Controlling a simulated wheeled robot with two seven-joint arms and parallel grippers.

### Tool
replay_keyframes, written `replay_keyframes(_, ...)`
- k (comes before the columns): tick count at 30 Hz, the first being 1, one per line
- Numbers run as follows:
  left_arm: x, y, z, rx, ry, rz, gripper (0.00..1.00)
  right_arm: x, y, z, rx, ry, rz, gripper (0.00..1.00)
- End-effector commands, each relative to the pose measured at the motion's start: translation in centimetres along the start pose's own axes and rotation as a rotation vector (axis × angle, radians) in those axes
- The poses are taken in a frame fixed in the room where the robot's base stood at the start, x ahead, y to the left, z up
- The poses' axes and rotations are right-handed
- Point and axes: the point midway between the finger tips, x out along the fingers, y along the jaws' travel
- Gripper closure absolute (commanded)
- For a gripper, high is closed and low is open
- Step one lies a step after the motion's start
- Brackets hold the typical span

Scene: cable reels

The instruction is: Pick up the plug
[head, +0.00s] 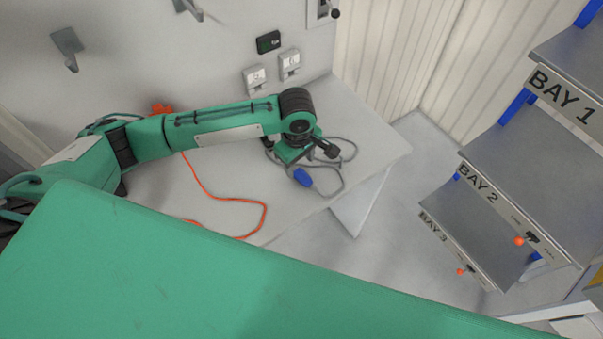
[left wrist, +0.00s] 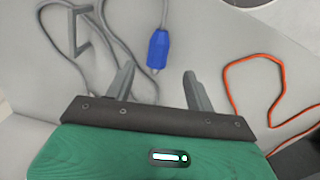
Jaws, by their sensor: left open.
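A blue plug (head: 303,178) on a grey cable (head: 338,165) lies on the pale table, just in front of my left gripper (head: 293,155). In the left wrist view the blue plug (left wrist: 157,49) lies beyond the open, empty fingers (left wrist: 159,78), roughly in line with the gap between them. I see no contact between the fingers and the plug. An orange cable (head: 205,190) also lies on the table, with an orange piece (head: 160,108) partly hidden behind my left arm. My right gripper is not in view.
The pale table (head: 375,140) is clear to the right of the cable. Wall sockets (head: 290,63) and hooks (head: 67,47) are on the wall behind. A shelf rack with bay labels (head: 478,184) stands at the right.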

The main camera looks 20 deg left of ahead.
Motion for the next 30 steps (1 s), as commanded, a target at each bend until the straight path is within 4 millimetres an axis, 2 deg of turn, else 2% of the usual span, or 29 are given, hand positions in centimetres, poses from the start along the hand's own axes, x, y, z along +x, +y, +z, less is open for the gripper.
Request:
replay_keyframes(6,1.6,0.1,0.0,0.001,0.001,0.002,0.46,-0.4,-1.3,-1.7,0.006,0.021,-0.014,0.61)
replay_keyframes(11,3.4,0.3,0.1,0.001,0.001,-0.001,0.46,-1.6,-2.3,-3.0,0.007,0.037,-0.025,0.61)
replay_keyframes(15,5.5,0.4,0.2,0.002,0.001,0.001,0.46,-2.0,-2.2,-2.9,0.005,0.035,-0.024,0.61)
replay_keyframes(18,6.4,0.4,0.2,0.003,0.001,0.002,0.46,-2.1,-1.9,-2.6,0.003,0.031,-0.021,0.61)
replay_keyframes(25,6.6,0.4,0.2,0.003,0.001,0.003,0.46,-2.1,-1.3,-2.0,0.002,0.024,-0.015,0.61)
replay_keyframes(26,6.6,0.4,0.2,0.003,0.001,0.003,0.49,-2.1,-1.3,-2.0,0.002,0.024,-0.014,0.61)
replay_keyframes(30,6.6,0.4,0.2,0.003,0.001,0.003,0.77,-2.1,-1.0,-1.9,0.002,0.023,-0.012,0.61)
